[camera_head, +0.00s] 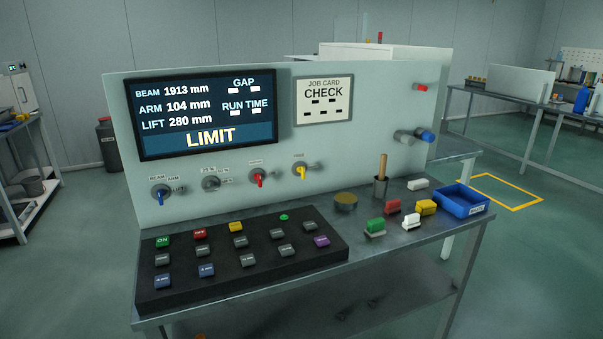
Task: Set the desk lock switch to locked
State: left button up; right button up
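Neither gripper is in view. A row of rotary switches sits low on the upright panel (350,155): a blue-handled switch (161,191), a grey switch (211,183), a red-handled switch (259,179) and a yellow-handled switch (301,171). Small labels above the red and yellow switches are too small to read, so I cannot tell which one is the desk lock. The blue, red and yellow handles look roughly upright. The screen (205,114) reads LIMIT, with BEAM 1913 mm, ARM 104 mm and LIFT 280 mm. A job card (323,100) reads CHECK.
A sloped black key desk (240,275) with several coloured buttons lies below the switches. To its right are a round tin (345,202), a cup with a wooden handle (380,188), several coloured blocks (392,207) and a blue tray (461,203). Grey and blue cylinders (425,135) stick out at the panel's right.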

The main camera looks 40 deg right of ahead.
aim_at(302, 170)
jog(key=i+l, duration=0.15)
jog(key=l, duration=0.25)
jog(key=i+l, duration=0.1)
jog(key=l, duration=0.3)
jog(key=i+l, duration=0.15)
jog(key=l, duration=0.3)
